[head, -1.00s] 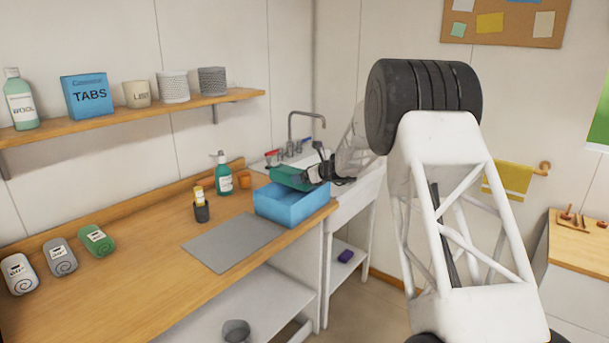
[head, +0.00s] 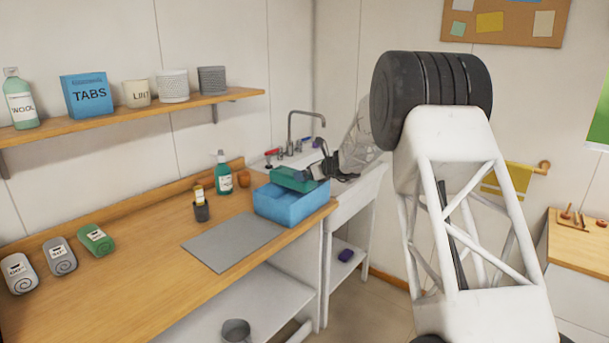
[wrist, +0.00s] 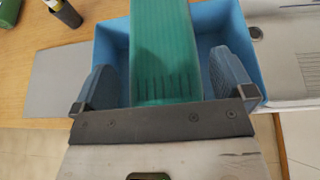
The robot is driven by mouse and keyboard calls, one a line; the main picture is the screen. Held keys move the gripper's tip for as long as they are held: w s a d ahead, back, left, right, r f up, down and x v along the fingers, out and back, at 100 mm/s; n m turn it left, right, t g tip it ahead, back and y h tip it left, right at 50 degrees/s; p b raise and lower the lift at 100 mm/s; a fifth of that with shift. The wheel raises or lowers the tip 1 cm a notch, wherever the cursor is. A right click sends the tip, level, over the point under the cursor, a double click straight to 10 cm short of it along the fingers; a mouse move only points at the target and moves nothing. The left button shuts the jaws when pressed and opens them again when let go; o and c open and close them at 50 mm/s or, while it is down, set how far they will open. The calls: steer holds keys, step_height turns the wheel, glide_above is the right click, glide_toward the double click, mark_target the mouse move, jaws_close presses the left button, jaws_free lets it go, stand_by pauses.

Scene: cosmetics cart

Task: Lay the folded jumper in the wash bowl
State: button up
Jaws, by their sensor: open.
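The folded jumper, a green ribbed bundle (head: 296,180), is in the blue wash bowl (head: 291,212), with its upper part showing above the rim. The wrist view shows the jumper (wrist: 166,50) lengthwise between the blue-grey fingers, with the wash bowl's walls (wrist: 109,40) on both sides. My gripper (head: 328,171) is at the bowl's right back side. In the wrist view my gripper (wrist: 165,75) is open, with a gap between each finger and the jumper. The jumper's underside is hidden, so I cannot tell whether it lies flat on the bowl's floor.
A grey mat (head: 232,240) lies on the wooden counter left of the bowl. A green pump bottle (head: 223,175), a dark cup (head: 201,211) and an orange pot (head: 243,177) stand nearby. The sink tap (head: 305,130) rises behind. Several rolled bundles (head: 60,257) lie far left.

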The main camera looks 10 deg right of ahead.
steer(key=v, duration=1)
steer(key=shift+d, duration=0.2)
steer(key=shift+s+r, duration=0.1)
steer(key=shift+s, duration=0.05)
stand_by(0.3)
steer(key=s+a+r+n+g+h, duration=0.1)
steer(key=s+a+r+n+g, duration=0.3)
steer(key=s, duration=0.7)
steer(key=s+a+r+n+t+h, duration=0.1)
steer(key=s+n, duration=0.4)
steer(key=s, duration=0.6)
steer(key=s+a+r+n+g+h, duration=0.1)
steer(key=s+a+r+n+g, duration=0.3)
steer(key=s, duration=0.7)
steer(key=s+d+f+n+h, duration=0.2)
steer(key=s+n, duration=0.2)
steer(key=s, duration=0.7)
steer(key=s+d+f+n+h, duration=0.2)
steer(key=s+n, duration=0.3)
steer(key=s, duration=0.7)
steer(key=s+d+f+n+h, duration=0.2)
steer(key=s+f+n+h, duration=0.1)
steer(key=s, duration=0.9)
steer(key=shift+d+n, duration=0.4)
steer(key=shift+n, duration=0.3)
steer(key=shift+w, duration=0.15)
